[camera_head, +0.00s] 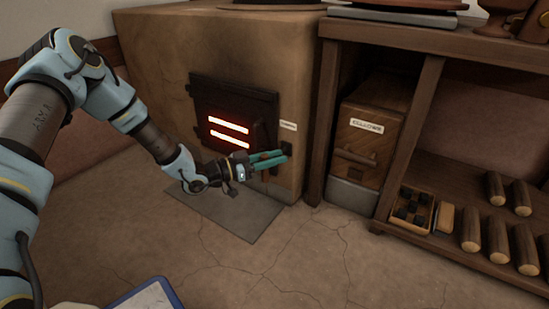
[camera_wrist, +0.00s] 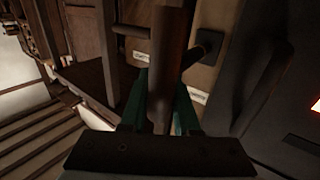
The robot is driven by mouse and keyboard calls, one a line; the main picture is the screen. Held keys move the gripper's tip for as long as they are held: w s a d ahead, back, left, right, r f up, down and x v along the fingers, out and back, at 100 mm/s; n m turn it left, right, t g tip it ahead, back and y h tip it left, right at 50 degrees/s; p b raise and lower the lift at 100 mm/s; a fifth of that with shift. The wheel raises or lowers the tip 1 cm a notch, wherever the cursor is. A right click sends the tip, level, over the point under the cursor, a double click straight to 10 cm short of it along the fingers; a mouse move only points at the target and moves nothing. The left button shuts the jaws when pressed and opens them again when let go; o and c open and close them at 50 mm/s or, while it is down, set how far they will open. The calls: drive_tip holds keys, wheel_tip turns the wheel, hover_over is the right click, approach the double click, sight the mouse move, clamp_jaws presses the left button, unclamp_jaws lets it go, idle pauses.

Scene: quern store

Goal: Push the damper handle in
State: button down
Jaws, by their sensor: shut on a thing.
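The damper handle (camera_wrist: 169,50) is a brown wooden bar in the wrist view, running between my teal fingers. A short dark rod (camera_wrist: 198,52) joins it to a square dark plate (camera_wrist: 213,45) on the stove's face. The bar stands off that plate by a visible length of rod. My gripper (camera_wrist: 161,98) is shut on the bar. In the head view my gripper (camera_head: 284,158) is at the right front of the clay stove (camera_head: 230,45), just below a small white label (camera_head: 288,126). There the handle is mostly hidden by my fingers.
The black stove door (camera_head: 232,98) with glowing slots is left of my gripper. A wooden shelf unit (camera_head: 425,45) stands to the right, with a labelled wooden box (camera_head: 372,125), a small crate (camera_head: 408,191) and several wooden cylinders. A grey floor plate (camera_head: 230,208) lies below.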

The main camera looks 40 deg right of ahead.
idle(0.9)
drive_tip(key=d, duration=0.2)
drive_tip(key=w+d, duration=0.1)
drive_tip(key=shift+d, duration=0.35)
drive_tip(key=c, duration=0.7)
unclamp_jaws()
drive_tip(key=shift+o, duration=0.2)
drive_tip(key=p+v, duration=0.4)
drive_tip(key=v, duration=0.6)
drive_tip(key=shift+a, duration=0.35)
drive_tip(key=shift+w, duration=0.15)
